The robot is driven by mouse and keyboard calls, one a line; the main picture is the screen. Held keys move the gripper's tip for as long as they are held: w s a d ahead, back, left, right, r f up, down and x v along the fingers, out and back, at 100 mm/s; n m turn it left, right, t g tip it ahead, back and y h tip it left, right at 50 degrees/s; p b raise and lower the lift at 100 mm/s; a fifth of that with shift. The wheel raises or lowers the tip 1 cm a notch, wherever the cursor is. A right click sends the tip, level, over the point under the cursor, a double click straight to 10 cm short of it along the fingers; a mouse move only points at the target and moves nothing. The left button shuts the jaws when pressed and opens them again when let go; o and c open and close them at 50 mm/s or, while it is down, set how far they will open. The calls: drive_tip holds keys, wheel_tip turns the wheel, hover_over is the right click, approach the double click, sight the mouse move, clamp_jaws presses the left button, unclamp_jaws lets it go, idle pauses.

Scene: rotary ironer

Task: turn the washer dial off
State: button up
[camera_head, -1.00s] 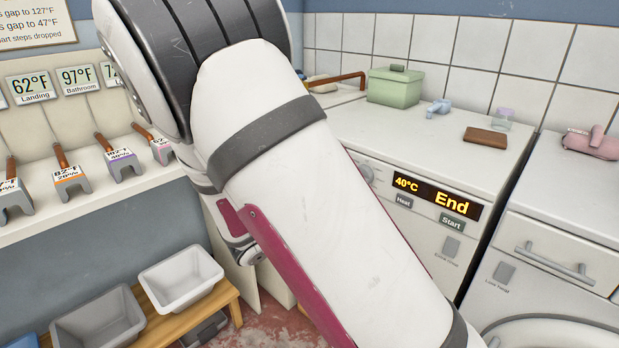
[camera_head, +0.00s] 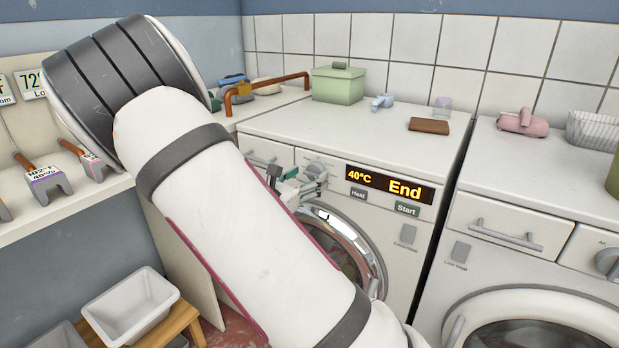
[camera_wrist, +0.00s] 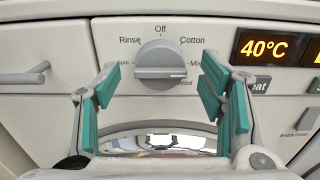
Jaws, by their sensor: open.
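The washer dial (camera_wrist: 160,60) is a round grey knob with a raised bar grip, which lies about level. "Off" is printed above it, "Rinse" and "Spin" at left, "Cotton", "Mix" and "Wool" at right. Which mark it points to is unclear. My gripper (camera_wrist: 160,76) is open, its teal-padded fingers left and right of the dial, apart from it in the picture. In the head view my gripper (camera_head: 290,184) is at the washer's front panel and partly covers the dial. The washer (camera_head: 395,260) has a display (camera_head: 388,186) reading "40°C" and "End".
"Heat" (camera_head: 358,194) and "Start" (camera_head: 406,209) buttons sit below the display. The washer's round door (camera_head: 370,265) is under the dial. A drawer handle (camera_wrist: 23,77) is to the left. A second machine (camera_head: 500,265) stands at right. A white tub (camera_head: 131,310) is lower left.

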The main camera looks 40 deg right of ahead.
drive_tip(key=shift+x, duration=1)
drive_tip(key=c, duration=1.1)
drive_tip(key=shift+c, duration=0.2)
